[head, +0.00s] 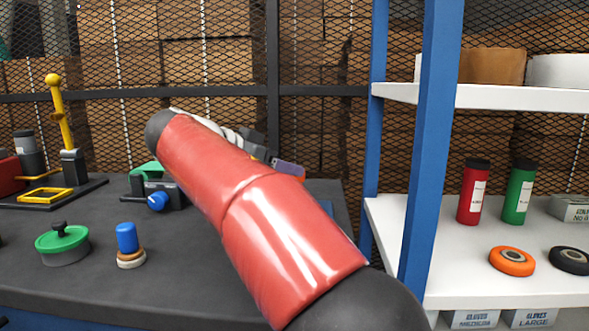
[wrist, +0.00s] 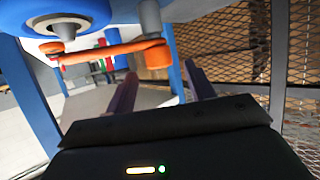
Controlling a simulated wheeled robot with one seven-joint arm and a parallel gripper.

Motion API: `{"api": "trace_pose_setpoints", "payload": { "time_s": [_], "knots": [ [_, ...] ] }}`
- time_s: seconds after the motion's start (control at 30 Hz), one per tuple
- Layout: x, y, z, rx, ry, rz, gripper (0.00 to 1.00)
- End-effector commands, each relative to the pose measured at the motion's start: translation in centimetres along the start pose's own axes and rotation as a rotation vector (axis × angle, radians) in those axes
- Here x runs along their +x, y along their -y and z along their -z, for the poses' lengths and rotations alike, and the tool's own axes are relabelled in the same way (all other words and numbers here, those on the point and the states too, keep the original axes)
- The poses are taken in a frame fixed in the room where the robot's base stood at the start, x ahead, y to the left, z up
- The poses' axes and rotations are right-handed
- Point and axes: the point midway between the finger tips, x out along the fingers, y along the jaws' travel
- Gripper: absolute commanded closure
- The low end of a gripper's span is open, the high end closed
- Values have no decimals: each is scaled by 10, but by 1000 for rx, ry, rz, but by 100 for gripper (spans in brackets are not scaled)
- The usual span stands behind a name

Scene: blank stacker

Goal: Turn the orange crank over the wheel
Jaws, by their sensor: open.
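The orange crank (wrist: 108,51) shows near the top of the wrist view as a thin bar with a thicker orange end at each side. A grey post (wrist: 150,18) rises from its right end. A blue wheel (wrist: 82,16) with a pale metal hub is at the upper left, above the crank's left end. My gripper (wrist: 160,90) is open, with its two dark fingers spread apart. The crank's right end (wrist: 156,56) appears in the gap between the fingers; I cannot tell its depth. In the head view my red arm hides the crank and most of my gripper.
A dark workbench (head: 90,280) holds a green-lidded pot (head: 62,240), a blue-topped stamp (head: 127,240) and a yellow lever press (head: 60,110). A blue post (head: 432,150) and white shelves (head: 470,285) stand at right. A mesh fence (wrist: 295,60) is close on the right in the wrist view.

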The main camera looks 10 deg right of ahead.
Motion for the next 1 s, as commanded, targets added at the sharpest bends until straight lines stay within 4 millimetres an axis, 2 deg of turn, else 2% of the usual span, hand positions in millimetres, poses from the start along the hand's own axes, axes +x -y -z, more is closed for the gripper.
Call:
{"api": "trace_pose_setpoints", "payload": {
  "time_s": [0.1, 0.3, 0.63, 1.0],
  "knots": [
    [21, -1, 0, -1, 0, -2, 46],
    [41, 0, 0, -2, 1, 0, 46],
    [46, 0, 0, -1, 1, 1, 46],
    [45, 0, 0, -2, 1, 1, 94]
  ]
}}
